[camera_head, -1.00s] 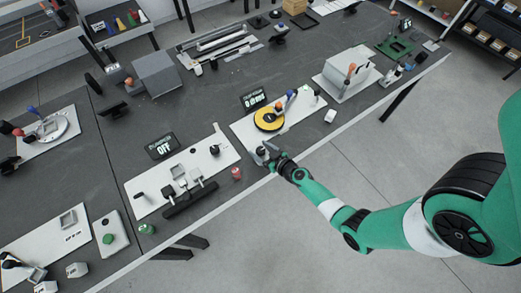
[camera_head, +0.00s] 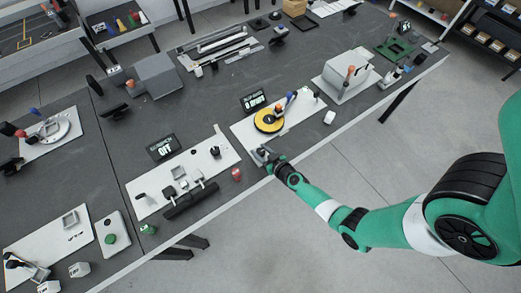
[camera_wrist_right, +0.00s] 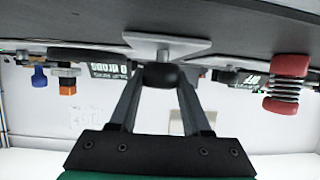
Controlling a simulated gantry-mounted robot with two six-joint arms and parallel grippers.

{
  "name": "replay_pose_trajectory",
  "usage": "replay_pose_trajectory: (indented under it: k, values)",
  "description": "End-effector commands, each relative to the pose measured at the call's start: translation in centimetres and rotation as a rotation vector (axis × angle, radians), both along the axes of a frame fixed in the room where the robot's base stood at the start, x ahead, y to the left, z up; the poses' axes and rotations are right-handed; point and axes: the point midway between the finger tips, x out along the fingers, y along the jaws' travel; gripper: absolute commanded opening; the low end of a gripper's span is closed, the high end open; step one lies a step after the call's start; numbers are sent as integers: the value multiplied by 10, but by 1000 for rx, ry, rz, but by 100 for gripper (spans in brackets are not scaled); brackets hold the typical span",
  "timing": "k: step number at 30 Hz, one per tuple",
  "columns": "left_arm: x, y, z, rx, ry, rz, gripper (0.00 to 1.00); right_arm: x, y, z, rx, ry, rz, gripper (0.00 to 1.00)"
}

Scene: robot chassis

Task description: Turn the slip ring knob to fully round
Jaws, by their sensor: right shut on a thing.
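The slip ring shows in the head view as a yellow disc (camera_head: 268,120) with a dark centre, on a white board (camera_head: 300,122) near the table's front edge. A blue-tipped part stands beside it. My right gripper (camera_head: 266,156) is at the front left corner of that board. In the right wrist view its two fingers (camera_wrist_right: 160,84) are closed on a dark round knob (camera_wrist_right: 160,74) under a pale grey plate (camera_wrist_right: 130,47). The fingertips partly cover the knob, so its turn angle cannot be told. My left gripper is not in view.
A small display (camera_head: 253,101) stands behind the disc; its text is too small to read surely. A board with switches (camera_head: 185,178) and a red cylinder (camera_head: 236,174) lie to the left. A grey box (camera_head: 346,76) stands to the right.

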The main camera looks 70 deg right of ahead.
Motion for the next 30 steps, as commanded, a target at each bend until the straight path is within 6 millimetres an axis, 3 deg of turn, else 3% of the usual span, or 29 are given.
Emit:
replay_pose_trajectory:
  k: [7,13,20,30]
  values:
    - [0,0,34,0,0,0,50,2,3,5,3,3,-162,0]
    - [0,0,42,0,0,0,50,3,3,2,-1,-3,-346,0]
    - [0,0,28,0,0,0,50,3,2,-3,-3,-6,-569,0]
    - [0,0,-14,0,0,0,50,2,1,-6,-5,-7,-883,0]
